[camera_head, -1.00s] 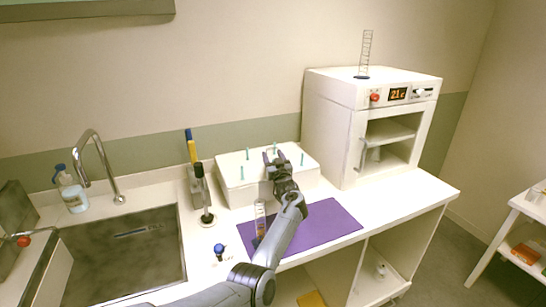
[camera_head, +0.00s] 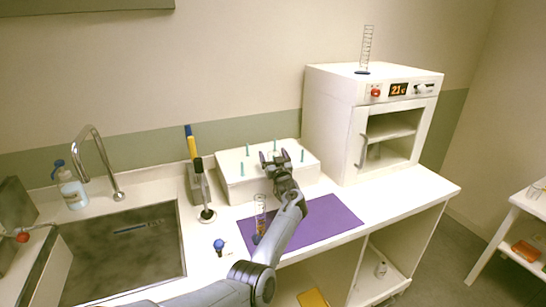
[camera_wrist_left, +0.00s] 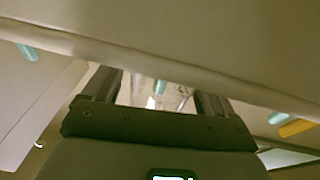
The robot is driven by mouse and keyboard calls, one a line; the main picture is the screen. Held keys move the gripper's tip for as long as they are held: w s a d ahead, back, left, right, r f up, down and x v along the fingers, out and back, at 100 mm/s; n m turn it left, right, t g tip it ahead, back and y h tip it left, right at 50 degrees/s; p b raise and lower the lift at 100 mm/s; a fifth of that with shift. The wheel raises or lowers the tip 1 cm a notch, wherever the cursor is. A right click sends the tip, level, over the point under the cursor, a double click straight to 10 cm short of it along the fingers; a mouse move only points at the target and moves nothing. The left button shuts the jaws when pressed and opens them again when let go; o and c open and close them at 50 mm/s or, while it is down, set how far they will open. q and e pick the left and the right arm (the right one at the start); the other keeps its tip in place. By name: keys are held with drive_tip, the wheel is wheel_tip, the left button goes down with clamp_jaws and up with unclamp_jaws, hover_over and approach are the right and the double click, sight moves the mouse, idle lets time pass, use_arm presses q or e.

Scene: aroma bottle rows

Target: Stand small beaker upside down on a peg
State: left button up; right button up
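The white peg rack (camera_head: 235,190) stands on the counter against the wall, with several upright teal pegs such as one at its left (camera_head: 242,169). My left gripper (camera_head: 275,157) is over the rack, its two fingers spread apart. In the left wrist view, a clear, glassy shape (camera_wrist_left: 178,98) shows between the open fingers (camera_wrist_left: 158,100), around or beside a teal peg (camera_wrist_left: 160,87). It may be the small beaker; its rim and which way up it stands cannot be made out. No beaker can be picked out in the head view. My right gripper is out of view.
A blue-topped item (camera_head: 219,245) stands left of the mat. The sink (camera_head: 120,255) is at left, the white oven (camera_head: 335,100) at right.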

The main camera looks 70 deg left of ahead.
use_arm(q)
drive_tip(key=shift+d, duration=0.1)
drive_tip(key=shift+d, duration=0.5)
drive_tip(key=p+v, duration=0.2)
drive_tip(key=v, duration=0.7)
drive_tip(key=shift+d+f, duration=0.2)
drive_tip(key=shift+d, duration=0.05)
drive_tip(key=shift+s, duration=0.1)
